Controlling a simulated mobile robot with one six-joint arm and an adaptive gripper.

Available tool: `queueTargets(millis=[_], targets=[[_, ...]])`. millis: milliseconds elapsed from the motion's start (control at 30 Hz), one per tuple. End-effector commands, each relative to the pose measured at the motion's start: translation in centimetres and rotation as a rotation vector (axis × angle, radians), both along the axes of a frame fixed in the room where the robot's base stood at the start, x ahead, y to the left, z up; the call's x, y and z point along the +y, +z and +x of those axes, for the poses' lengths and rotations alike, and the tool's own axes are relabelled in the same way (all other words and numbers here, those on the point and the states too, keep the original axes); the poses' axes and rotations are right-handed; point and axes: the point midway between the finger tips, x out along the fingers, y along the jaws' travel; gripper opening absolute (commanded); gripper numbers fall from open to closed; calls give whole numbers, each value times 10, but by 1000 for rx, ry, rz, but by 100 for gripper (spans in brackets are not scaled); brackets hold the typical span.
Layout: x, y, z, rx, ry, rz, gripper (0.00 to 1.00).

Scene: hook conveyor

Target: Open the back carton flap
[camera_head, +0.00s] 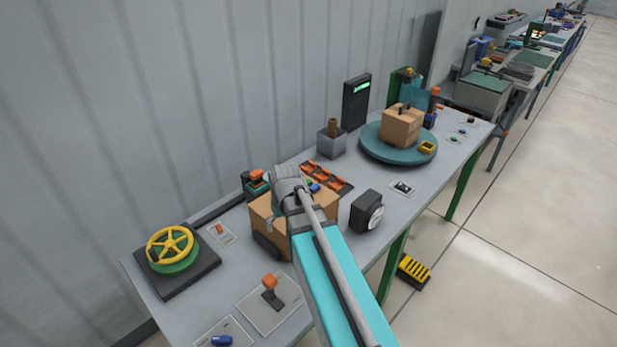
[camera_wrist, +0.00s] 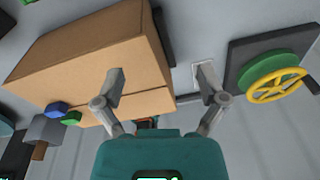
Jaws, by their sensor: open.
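The brown carton (camera_head: 262,217) stands on the grey table, partly hidden by my arm in the head view. In the wrist view the carton (camera_wrist: 90,60) fills the upper left, with a seam running along its lower part. I cannot tell which panel is the back flap; no flap is seen standing clearly open. My gripper (camera_wrist: 160,75) is open and empty. Its left finger overlaps the carton near its right end, and its right finger lies past the carton's edge. Whether a finger touches the carton cannot be told.
A yellow handwheel (camera_head: 170,245) stands left of the carton and an orange-topped lever (camera_head: 270,288) in front of it. A black round-faced device (camera_head: 366,211) is to the right. An orange tray (camera_head: 328,178) and a turntable (camera_head: 372,146) with another box lie farther back.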

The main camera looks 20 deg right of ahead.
Motion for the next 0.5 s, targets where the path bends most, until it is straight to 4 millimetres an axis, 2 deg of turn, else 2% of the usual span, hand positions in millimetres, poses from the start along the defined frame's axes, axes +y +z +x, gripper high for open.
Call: queueTargets(millis=[33,200,400,500], targets=[[-17,15,21,-22,13,8,91],[-74,43,69,-114,87,29,91],[-141,71,111,-216,161,26,91],[-166,80,123,-252,186,20,91]])
